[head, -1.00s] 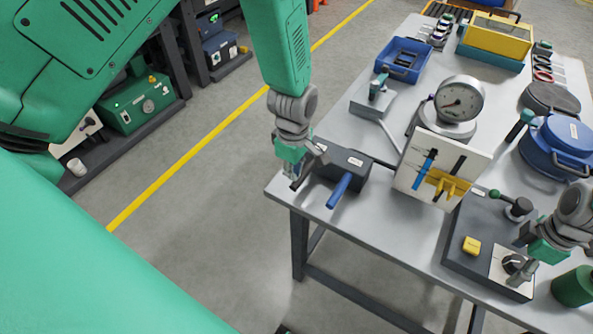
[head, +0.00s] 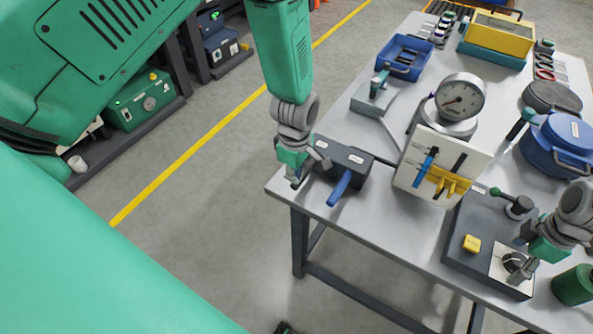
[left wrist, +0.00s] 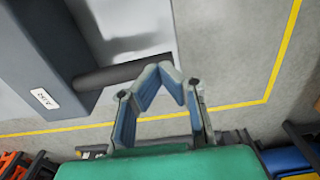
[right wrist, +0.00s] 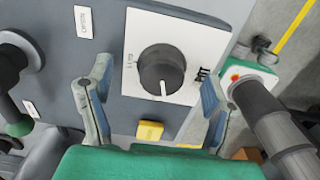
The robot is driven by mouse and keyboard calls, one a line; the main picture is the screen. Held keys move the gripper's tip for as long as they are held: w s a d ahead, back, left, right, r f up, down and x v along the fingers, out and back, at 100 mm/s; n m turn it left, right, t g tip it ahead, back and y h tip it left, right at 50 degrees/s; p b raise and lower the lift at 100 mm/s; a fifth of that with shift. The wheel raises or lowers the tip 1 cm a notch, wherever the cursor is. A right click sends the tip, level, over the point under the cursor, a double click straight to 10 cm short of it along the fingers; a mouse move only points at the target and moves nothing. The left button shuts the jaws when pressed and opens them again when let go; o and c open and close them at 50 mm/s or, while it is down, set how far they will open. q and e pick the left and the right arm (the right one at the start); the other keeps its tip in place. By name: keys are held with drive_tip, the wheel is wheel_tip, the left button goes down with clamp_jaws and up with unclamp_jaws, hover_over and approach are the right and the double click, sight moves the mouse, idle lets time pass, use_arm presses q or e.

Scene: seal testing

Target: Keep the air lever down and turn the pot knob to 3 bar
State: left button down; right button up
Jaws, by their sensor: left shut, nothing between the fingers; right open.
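A dark box (head: 343,167) with a blue handle stands at the table's near left corner. In the left wrist view a dark bar (left wrist: 112,74) sticks out from the labelled box (left wrist: 40,70) towards my left fingers; I cannot tell if they touch. My left gripper (head: 295,181) is shut and empty, its fingertips meeting in the left wrist view (left wrist: 160,72). The pot knob (right wrist: 162,70) is dark and round with a white mark, on a white plate. My right gripper (right wrist: 155,84) is open, with a finger on each side of the knob, also seen in the head view (head: 520,268).
The knob's dark panel carries a yellow button (head: 471,243) and a green-tipped lever (head: 505,197). A round gauge (head: 461,97) stands behind a white plate with blue and yellow parts (head: 440,172). A green cylinder (head: 574,285) and blue pot (head: 556,145) are at the right.

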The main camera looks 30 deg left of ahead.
use_arm(q)
drive_tip(key=shift+d+f, duration=0.2)
drive_tip(key=shift+f, duration=0.7)
use_arm(e)
drive_tip(key=shift+d, duration=0.2)
use_arm(q)
drive_tip(key=shift+f, duration=0.5)
idle(1.6)
